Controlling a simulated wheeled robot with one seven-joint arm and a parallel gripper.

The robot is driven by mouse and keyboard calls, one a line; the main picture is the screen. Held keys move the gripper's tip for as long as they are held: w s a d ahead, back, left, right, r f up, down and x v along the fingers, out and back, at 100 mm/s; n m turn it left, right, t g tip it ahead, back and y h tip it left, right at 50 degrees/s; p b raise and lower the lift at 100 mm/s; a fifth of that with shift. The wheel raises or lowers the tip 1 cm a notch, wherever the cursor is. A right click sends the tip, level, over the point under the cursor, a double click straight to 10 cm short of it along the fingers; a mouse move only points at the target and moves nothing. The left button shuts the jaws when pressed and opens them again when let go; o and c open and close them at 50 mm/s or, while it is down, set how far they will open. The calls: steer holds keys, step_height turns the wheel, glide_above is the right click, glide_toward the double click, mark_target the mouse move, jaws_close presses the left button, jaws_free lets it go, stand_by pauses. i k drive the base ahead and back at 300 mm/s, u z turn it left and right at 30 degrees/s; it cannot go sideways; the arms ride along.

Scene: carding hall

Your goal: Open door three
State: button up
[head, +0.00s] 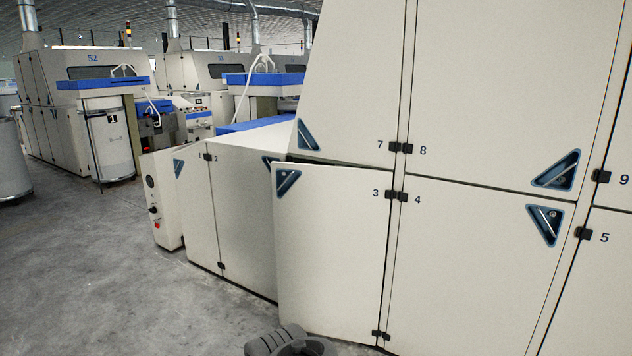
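Door three (333,245) is the lower pale panel marked 3, right of doors one and two. Its hinges (389,194) are on its right edge, beside door four (460,265). Its blue triangular recessed handle (287,181) is at the upper left corner. The door stands slightly ajar: its left side sits out from the cabinet, and a dark gap shows along its top edge. A dark grey rounded part of mine shows at the bottom edge, in front of the door's foot. My gripper's fingers are not in view.
Door seven (350,90) and door eight (500,80) are above. Door two (247,215) and a panel with a red button (158,225) are to the left. Grey floor (110,270) is clear at front left. A white drum (8,160) stands at the far left.

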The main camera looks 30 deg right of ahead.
mark_target(330, 223)
steer(key=z, duration=0.6)
steer(key=i, duration=1.6)
steer(key=u, duration=0.9)
steer(key=i, duration=0.4)
steer(key=u, duration=0.45)
